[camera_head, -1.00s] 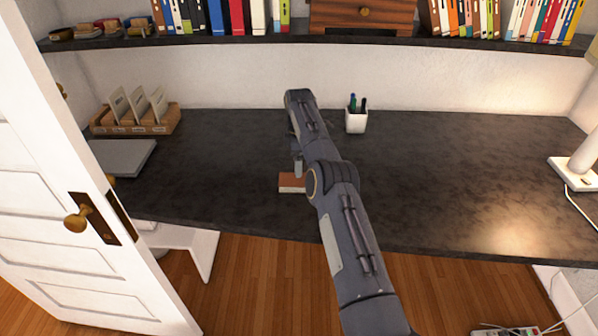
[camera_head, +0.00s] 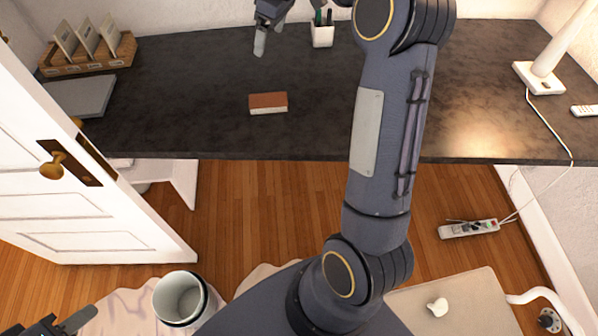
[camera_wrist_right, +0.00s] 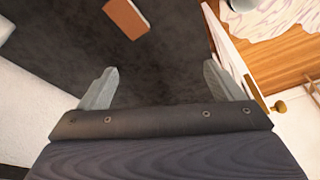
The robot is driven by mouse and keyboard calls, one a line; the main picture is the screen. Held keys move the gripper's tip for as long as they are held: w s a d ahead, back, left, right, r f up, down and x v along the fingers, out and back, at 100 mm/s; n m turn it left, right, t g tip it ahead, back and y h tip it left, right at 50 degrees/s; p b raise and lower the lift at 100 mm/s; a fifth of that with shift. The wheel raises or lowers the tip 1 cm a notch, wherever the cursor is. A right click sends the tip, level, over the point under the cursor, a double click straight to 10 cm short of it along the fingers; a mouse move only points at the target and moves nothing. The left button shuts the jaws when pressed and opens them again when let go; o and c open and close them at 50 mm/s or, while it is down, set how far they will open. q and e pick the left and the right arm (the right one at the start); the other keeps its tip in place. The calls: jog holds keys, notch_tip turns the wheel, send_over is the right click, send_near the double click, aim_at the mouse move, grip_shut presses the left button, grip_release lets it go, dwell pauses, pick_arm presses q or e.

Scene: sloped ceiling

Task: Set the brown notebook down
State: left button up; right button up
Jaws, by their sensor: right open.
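The brown notebook (camera_head: 268,101), small with a reddish-brown cover and pale page edges, lies flat on the dark desk (camera_head: 200,75) near its front edge. It also shows in the right wrist view (camera_wrist_right: 126,18), near the top, beyond the fingers. My right gripper (camera_head: 262,38) is above the desk, behind the notebook and apart from it. In the wrist view my right gripper (camera_wrist_right: 161,72) has its fingers wide apart with nothing between them. My left gripper (camera_head: 62,322) is partly in view at the bottom left, away from the desk; its jaw opening is unclear.
A pen cup (camera_head: 322,36) stands at the back of the desk. A card holder (camera_head: 88,54) and a grey laptop-like slab (camera_head: 80,96) are at the left, a lamp (camera_head: 540,76) at the right. A white door (camera_head: 70,180) stands at the left. The desk around the notebook is clear.

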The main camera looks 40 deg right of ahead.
jog(key=s+a+r+m+t, duration=0.1)
jog(key=s+a, duration=0.2)
jog(key=s, duration=0.4)
jog(key=s+a+r+m+y, duration=0.1)
jog(key=s+a+m, duration=0.15)
jog(key=s, duration=0.35)
jog(key=s+a+m+t, duration=0.1)
jog(key=s+a, duration=0.3)
jog(key=s, duration=0.3)
jog(key=s+a+f+m, duration=0.1)
jog(key=s+a+f, duration=0.2)
jog(key=s, duration=0.3)
jog(key=s+a+f+m+t+y, duration=0.1)
jog(key=s+a+f+m, duration=0.1)
jog(key=s+a+f, duration=0.2)
jog(key=shift+s+f, duration=0.45)
jog(key=shift+s, duration=0.6)
